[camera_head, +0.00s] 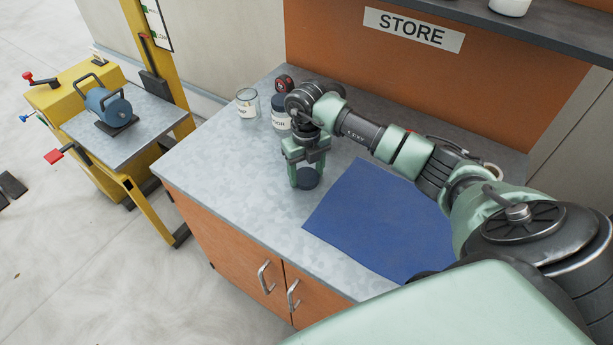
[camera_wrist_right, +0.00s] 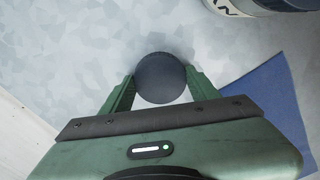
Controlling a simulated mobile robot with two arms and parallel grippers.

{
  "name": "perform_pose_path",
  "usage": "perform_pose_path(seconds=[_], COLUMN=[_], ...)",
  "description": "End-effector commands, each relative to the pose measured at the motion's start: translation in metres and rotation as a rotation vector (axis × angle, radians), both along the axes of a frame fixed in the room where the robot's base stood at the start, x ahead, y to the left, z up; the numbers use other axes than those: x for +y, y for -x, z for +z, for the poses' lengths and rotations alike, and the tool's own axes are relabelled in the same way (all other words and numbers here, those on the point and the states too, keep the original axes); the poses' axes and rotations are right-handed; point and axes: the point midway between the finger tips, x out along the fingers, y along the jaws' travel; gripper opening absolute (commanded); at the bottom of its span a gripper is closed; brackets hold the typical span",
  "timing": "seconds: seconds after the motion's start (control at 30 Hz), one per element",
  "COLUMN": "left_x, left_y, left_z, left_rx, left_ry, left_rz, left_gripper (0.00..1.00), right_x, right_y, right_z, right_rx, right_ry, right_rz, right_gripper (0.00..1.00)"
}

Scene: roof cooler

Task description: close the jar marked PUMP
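The jar marked PUMP is probably the clear glass jar (camera_head: 247,104) at the back left of the counter; it has no lid on it, and only the end of its label reads. A dark round lid (camera_head: 307,178) is at the counter near the blue mat. My right gripper (camera_head: 307,172) points down with one finger on each side of this lid. The wrist view shows the dark lid (camera_wrist_right: 160,78) between the fingertips (camera_wrist_right: 161,82), very close to both. Whether the fingers press on it is not clear. My left gripper is not in view.
A second jar (camera_head: 281,113) with a dark lid stands just right of the glass jar, close to my right wrist. A blue mat (camera_head: 365,220) lies on the grey counter (camera_head: 225,160). A yellow stand with a blue motor (camera_head: 108,104) is at left. A dark shelf (camera_head: 510,30) overhangs the back.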

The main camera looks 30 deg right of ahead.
Motion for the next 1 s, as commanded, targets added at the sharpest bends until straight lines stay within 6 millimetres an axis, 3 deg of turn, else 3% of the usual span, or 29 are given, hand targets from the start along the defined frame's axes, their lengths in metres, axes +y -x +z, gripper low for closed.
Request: perform_pose_path(seconds=[0.37, 0.57, 0.77, 1.0], left_x=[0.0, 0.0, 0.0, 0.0], left_y=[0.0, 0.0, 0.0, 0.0], left_z=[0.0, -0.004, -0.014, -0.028], left_rx=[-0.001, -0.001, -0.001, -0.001], left_ry=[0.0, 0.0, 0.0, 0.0], left_rz=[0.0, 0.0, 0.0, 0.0], left_gripper=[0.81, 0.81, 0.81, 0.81], right_x=[0.0, 0.0, -0.001, 0.0], right_y=[0.0, -0.001, -0.002, -0.002], right_z=[0.001, 0.015, 0.054, 0.127], right_rx=[-0.001, -0.003, -0.008, -0.009], right_ry=[0.0, -0.001, 0.001, 0.001], right_rz=[0.0, 0.001, 0.001, 0.001], right_gripper=[0.23, 0.23, 0.23, 0.23])
